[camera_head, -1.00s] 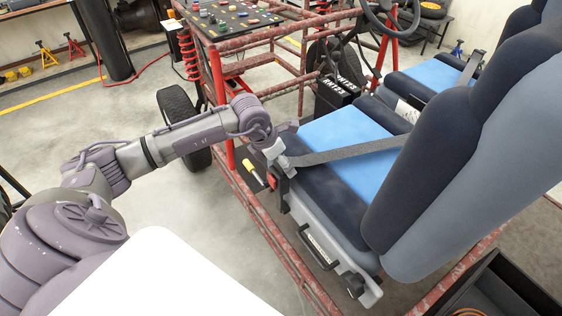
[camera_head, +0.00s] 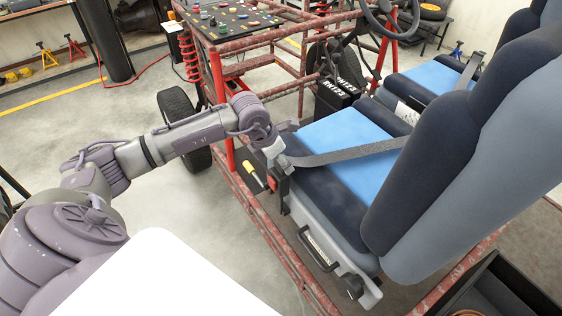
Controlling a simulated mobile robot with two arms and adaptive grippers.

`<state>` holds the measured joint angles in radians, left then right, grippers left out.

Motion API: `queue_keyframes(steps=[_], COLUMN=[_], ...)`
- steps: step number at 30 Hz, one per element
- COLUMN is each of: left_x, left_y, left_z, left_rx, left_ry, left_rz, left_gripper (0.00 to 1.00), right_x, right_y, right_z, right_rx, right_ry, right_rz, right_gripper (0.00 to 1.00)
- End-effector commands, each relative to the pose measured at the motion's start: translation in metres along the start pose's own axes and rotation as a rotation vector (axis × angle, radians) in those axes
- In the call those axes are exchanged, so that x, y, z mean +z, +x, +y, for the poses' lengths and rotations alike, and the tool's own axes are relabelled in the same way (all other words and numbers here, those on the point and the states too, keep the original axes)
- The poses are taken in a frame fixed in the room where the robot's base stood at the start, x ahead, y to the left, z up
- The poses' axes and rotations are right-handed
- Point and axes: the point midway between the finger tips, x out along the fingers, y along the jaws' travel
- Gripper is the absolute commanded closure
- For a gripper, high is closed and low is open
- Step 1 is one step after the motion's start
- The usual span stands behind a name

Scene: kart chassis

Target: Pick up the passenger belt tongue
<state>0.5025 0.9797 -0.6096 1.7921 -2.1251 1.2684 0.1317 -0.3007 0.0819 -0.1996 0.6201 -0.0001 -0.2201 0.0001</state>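The passenger belt strap (camera_head: 350,154) runs across the blue and black seat (camera_head: 340,135) to the seat's near left edge. A pale grey piece at the strap's end, apparently the belt tongue (camera_head: 273,149), shows beside my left gripper (camera_head: 280,138). My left gripper is at this strap end, and its own wrist partly hides the contact. I cannot tell whether its fingers are closed on the tongue. A dark buckle with a red part (camera_head: 272,184) sits just below, at the seat's side. My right gripper is out of view.
A red tube frame (camera_head: 262,218) runs along the seat's left side. A yellow-handled item (camera_head: 250,168) is beside the buckle. The tall seat back (camera_head: 425,165) stands to the right. A button panel (camera_head: 228,18) is at the back. Open floor lies at left.

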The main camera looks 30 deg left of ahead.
Motion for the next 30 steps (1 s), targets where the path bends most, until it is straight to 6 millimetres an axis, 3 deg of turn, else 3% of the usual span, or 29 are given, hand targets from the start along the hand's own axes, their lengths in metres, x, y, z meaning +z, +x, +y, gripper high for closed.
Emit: queue_keyframes(steps=[5,16,22,30], left_x=[0.014,0.029,0.034,0.035], left_y=[-0.032,-0.075,-0.089,-0.094], left_z=[0.0,-0.077,-0.106,-0.117], left_rx=[0.001,-0.003,-0.002,0.001], left_ry=[0.001,0.005,0.003,0.0], left_rz=[-0.005,-0.005,-0.003,-0.002], left_gripper=[0.89,0.89,0.89,0.89], right_x=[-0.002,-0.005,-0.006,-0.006], right_y=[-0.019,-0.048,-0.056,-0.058], right_z=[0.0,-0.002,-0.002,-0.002], right_rx=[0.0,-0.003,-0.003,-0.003], right_ry=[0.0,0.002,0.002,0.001], right_rz=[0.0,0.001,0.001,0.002], right_gripper=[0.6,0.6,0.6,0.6])
